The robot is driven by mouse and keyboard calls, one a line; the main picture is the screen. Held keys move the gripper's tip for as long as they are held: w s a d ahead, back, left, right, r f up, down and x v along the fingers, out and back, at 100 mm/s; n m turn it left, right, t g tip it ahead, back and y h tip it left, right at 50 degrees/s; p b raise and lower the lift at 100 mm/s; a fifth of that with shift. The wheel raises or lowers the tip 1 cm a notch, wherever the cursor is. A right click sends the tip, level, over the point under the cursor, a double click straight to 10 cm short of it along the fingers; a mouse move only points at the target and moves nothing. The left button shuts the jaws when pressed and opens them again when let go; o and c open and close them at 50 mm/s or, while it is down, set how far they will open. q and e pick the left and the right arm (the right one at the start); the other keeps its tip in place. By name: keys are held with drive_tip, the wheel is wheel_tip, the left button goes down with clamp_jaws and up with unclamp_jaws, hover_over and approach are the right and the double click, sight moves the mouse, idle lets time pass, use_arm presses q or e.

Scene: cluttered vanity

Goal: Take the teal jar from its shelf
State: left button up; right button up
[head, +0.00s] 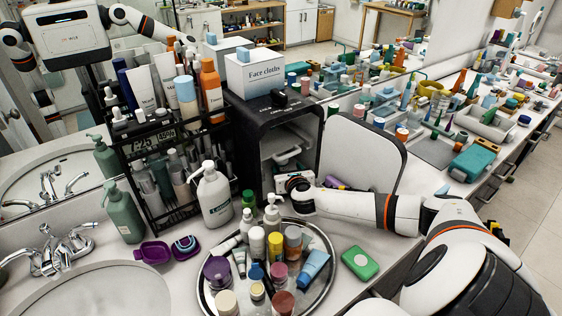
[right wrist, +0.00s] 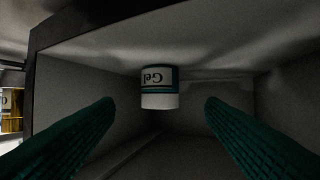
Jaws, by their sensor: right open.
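The teal jar (right wrist: 172,86) shows in the right wrist view, upside down in that picture, with a "Gel" label, teal edges and a white end. It stands inside the small cabinet, ahead of my fingers and between them in the picture. My right gripper (right wrist: 160,101) is open, its two dark green fingers apart and nothing between their tips. In the head view my right arm reaches from the right to the mouth of the black cabinet (head: 262,122). The jar cannot be made out there. My left gripper is not seen directly.
The cabinet door (head: 372,158) stands open to the right, close behind my forearm. A round tray (head: 329,283) crowded with bottles lies in front. A white pump bottle (head: 214,196) and a black rack (head: 133,170) stand left.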

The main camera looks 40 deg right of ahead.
sight(284, 164)
drive_tip(key=shift+x, duration=2.6)
drive_tip(key=shift+f, duration=0.1)
drive_tip(key=shift+c, duration=0.3)
drive_tip(key=c, duration=1)
drive_tip(key=shift+s, duration=0.1)
